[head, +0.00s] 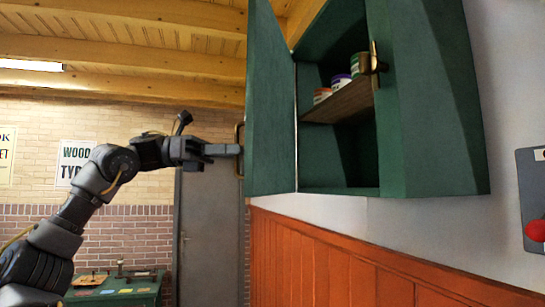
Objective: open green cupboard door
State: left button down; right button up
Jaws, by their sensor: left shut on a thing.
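The green cupboard (340,190) hangs on the wall at the upper right. Its left door (272,110) stands swung open, showing the interior. A brass handle (239,170) is on the outer side of this door. My left gripper (236,150) comes in from the left and is shut on that handle. A second green panel (425,90) with its own brass handle (375,58) covers the right part of the cupboard. My right gripper is not in view.
Several small cans (341,81) stand on a wooden shelf (342,103) inside the cupboard. A grey box with a red knob (535,230) is on the wall at the right. A green bench (118,290) with small items stands at the lower left.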

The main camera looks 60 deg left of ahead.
pick_arm(q)
jog(key=s+a+p, duration=0.2)
jog(key=a+p, duration=0.1)
jog(key=a, duration=0.5)
jog(key=s+a+p, duration=0.3)
jog(key=a, duration=0.6)
jog(key=shift+s+a+p, duration=0.2)
jog(key=shift+s+p, duration=0.1)
jog(key=shift+p, duration=0.05)
